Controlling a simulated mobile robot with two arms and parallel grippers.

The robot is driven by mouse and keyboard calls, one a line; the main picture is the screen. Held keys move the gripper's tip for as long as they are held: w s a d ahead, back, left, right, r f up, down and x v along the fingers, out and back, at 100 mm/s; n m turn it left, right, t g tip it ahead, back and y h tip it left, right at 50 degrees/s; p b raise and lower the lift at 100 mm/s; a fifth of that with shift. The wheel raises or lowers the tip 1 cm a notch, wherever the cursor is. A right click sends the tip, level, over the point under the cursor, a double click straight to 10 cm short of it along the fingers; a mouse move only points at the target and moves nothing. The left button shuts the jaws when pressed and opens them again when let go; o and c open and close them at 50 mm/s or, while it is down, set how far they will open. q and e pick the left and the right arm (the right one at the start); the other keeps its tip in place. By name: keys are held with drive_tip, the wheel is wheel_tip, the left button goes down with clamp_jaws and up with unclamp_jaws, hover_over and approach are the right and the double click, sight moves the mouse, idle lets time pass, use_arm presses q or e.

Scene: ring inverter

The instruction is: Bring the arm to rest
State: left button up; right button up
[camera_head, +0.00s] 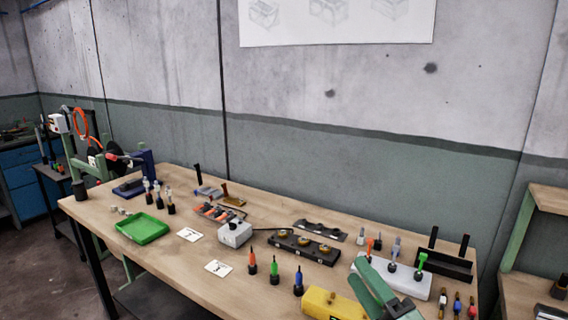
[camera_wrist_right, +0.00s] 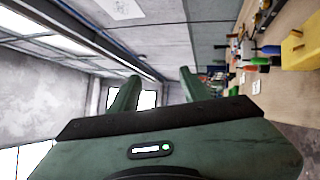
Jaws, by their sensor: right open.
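My right gripper (camera_head: 358,272) is green and shows at the lower right of the head view, over the front edge of the workbench (camera_head: 185,265). It is beside a yellow block (camera_head: 325,304) and in front of a white holder (camera_head: 405,281). In the right wrist view the two fingers of my right gripper (camera_wrist_right: 159,76) stand apart with nothing between them. The yellow block (camera_wrist_right: 293,48) shows at the right edge there, clear of the fingers. My left gripper is in neither view.
The bench carries a green tray (camera_head: 143,229), a grey box (camera_head: 234,234), a black block with brass-coloured parts (camera_head: 303,246) and several coloured-handled tools (camera_head: 274,268). A green machine (camera_head: 95,160) stands at the far left. A wooden shelf (camera_head: 548,199) is at the right.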

drive_tip(key=s+d+f+m+g+h, duration=0.2)
drive_tip(key=s+d+f+m+h, duration=0.1)
drive_tip(key=f+m, duration=0.3)
drive_tip(key=s+d+f+m+g+h, duration=0.2)
drive_tip(key=s+d+f+m+h, duration=0.1)
drive_tip(key=f+m, duration=0.3)
drive_tip(key=s+d+f+m+g+h, duration=0.3)
drive_tip(key=f+m+h, duration=0.2)
drive_tip(key=f, duration=0.1)
drive_tip(key=shift+d+f+m, duration=0.1)
drive_tip(key=shift+d+m, duration=0.1)
drive_tip(key=shift+m, duration=0.2)
drive_tip(key=s+a+f+m+g+y, duration=0.1)
drive_tip(key=s+f+m+g, duration=0.15)
drive_tip(key=s, duration=0.45)
drive_tip(key=s+a+f+m+g, duration=0.1)
drive_tip(key=s+a+f+g, duration=0.1)
drive_tip(key=s+f+g, duration=0.3)
drive_tip(key=s+a+f+m+g+y, duration=0.1)
drive_tip(key=s+f+g, duration=0.15)
drive_tip(key=s, duration=0.55)
drive_tip(key=s+f+x, duration=0.1)
drive_tip(key=s+x, duration=0.2)
drive_tip(key=x, duration=1)
drive_tip(key=s+x, duration=0.2)
drive_tip(key=x, duration=1.1)
drive_tip(key=s+d+f+g, duration=0.1)
drive_tip(key=s+d+f, duration=0.2)
drive_tip(key=s+f, duration=1.3)
drive_tip(key=shift+s, duration=1)
